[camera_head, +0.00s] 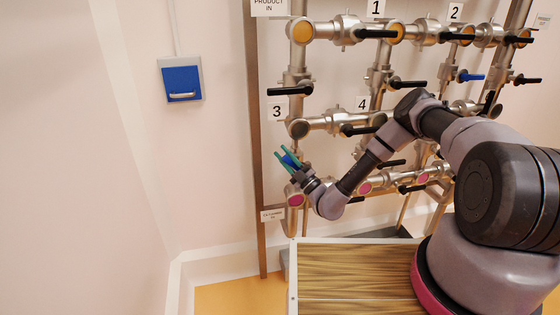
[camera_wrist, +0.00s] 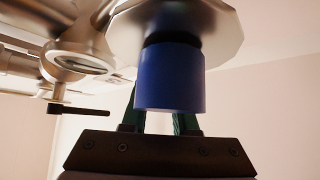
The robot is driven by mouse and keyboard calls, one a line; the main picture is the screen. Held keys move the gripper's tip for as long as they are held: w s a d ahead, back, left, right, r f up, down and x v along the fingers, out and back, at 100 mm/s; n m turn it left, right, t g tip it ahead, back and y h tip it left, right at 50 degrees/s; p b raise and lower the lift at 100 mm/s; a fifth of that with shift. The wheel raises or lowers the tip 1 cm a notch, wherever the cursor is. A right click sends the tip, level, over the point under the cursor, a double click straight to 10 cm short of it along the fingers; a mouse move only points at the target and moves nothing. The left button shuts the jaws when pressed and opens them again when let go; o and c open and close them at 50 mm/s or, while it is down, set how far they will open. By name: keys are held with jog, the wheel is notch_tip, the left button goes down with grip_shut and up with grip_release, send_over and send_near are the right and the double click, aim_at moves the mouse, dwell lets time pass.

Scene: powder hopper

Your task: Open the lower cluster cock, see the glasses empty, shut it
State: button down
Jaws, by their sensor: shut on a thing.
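My gripper (camera_head: 284,156) has green fingers and is at the left end of the pipe frame, below label 3. It is shut on a blue handle (camera_head: 292,161). In the wrist view this handle is a blue cylinder (camera_wrist: 170,80) between the fingers, hanging under a pale metal disc (camera_wrist: 180,22). Its turn position cannot be told. The lower row has pink round glasses (camera_head: 296,200), (camera_head: 365,187), (camera_head: 423,177). The upper row has yellow glasses (camera_head: 301,31). The middle-row glass (camera_head: 298,129) looks dark. My arm hides part of the lower row.
Several black-handled valves (camera_head: 375,34) stick out from the pipes; one black handle (camera_wrist: 78,109) is close left in the wrist view. Another blue handle (camera_head: 470,76) is at upper right. A blue wall box (camera_head: 181,82) hangs left. A wood-grained surface (camera_head: 350,280) lies in front.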

jog(key=shift+w+d+r+m+t+h, duration=0.15)
jog(key=shift+d+m+t+h, duration=0.1)
jog(key=shift+m+t, duration=0.4)
jog(key=shift+s+d+r+m+t+h, duration=0.15)
jog(key=shift+d+r+m+t, duration=0.1)
jog(key=shift+m+t, duration=0.4)
jog(key=shift+w+d+r+m+t+h, duration=0.15)
jog(key=shift+d+m+t+h, duration=0.2)
jog(key=shift+m, duration=0.45)
jog(key=c, duration=0.7)
grip_release()
